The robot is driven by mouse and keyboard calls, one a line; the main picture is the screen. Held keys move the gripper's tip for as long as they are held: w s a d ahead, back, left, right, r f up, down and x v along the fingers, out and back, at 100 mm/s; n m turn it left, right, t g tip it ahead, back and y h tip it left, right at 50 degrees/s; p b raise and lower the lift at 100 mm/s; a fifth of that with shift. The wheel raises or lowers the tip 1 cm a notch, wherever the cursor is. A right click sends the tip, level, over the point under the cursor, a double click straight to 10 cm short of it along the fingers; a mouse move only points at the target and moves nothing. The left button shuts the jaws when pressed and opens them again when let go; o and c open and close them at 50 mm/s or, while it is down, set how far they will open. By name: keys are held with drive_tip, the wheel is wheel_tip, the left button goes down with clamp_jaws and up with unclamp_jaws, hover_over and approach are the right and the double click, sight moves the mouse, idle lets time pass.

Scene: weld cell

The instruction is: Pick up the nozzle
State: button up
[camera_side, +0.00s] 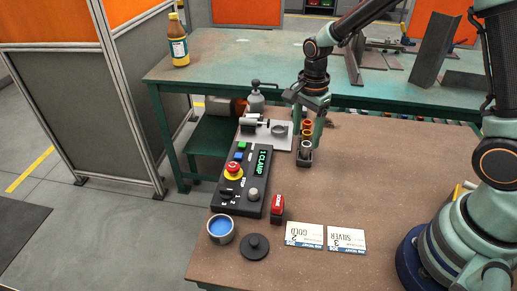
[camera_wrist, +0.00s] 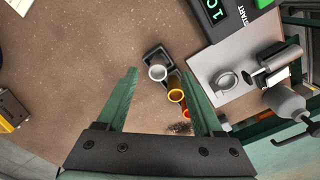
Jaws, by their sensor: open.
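A dark rack (camera_side: 304,161) on the brown table holds three ring-topped nozzles in a row. In the wrist view they are a silver nozzle (camera_wrist: 157,72), a gold nozzle (camera_wrist: 176,94) and an orange nozzle (camera_wrist: 186,113), partly hidden by a finger. In the side view the silver nozzle (camera_side: 305,149) is nearest the camera, then the gold nozzle (camera_side: 306,135) and the orange nozzle (camera_side: 307,124). My gripper (camera_wrist: 160,74) is open above the rack, its green fingers apart, with nothing held. Its fingers also show around the row in the side view (camera_side: 308,130); exact height is unclear.
Table to the right is clear.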

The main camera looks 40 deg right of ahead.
sight(307, 144)
drive_tip(key=f, duration=0.5)
drive_tip(key=shift+s+d+f, duration=0.1)
drive_tip(key=shift+d, duration=0.15)
clamp_jaws()
